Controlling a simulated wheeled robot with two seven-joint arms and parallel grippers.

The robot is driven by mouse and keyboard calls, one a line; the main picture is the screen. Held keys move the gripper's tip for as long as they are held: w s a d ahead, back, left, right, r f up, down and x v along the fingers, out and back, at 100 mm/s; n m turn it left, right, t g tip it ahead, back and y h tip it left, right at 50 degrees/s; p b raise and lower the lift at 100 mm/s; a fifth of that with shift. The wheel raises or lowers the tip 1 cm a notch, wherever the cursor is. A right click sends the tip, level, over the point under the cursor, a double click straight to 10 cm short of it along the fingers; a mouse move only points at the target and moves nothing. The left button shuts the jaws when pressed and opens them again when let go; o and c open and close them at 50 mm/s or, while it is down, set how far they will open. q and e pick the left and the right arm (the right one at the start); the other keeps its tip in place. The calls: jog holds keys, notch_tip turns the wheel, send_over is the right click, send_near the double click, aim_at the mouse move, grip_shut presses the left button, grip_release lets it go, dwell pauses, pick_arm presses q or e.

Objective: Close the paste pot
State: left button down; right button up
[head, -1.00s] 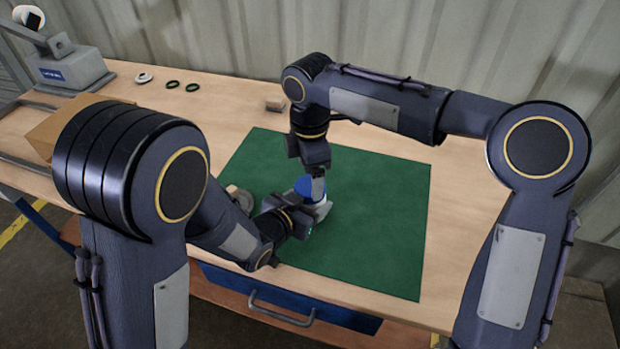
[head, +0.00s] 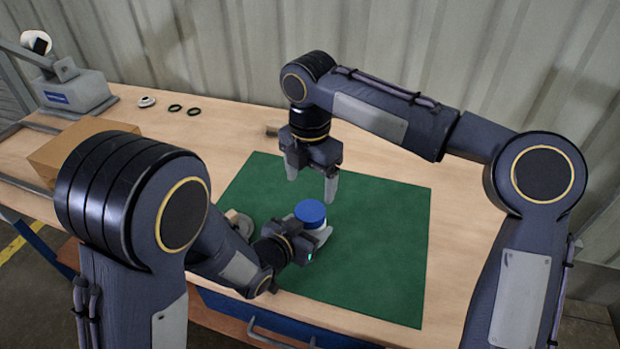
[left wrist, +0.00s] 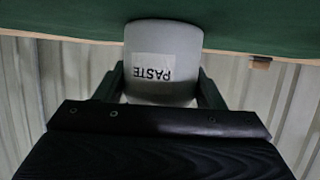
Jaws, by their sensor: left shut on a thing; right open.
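The paste pot (left wrist: 165,50) is a grey cylinder with a "PASTE" label, seen upside down in the left wrist view. In the head view its blue lid (head: 310,212) sits on top of it and looks level. My left gripper (head: 318,238) is shut around the pot's body, one finger on each side, and hides much of it. My right gripper (head: 312,188) is open and empty above the lid, pointing down and clear of it. How tightly the lid sits cannot be told.
The pot is over a green mat (head: 385,230) on the wooden bench. A cardboard box (head: 75,145), several rings (head: 175,108) and a grey device (head: 75,92) stand farther left. The mat's right side is free.

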aim_at(310, 210)
jog(key=shift+f, duration=4.05)
jog(key=c, duration=1)
jog(key=m, duration=0.5)
jog(key=o, duration=1.1)
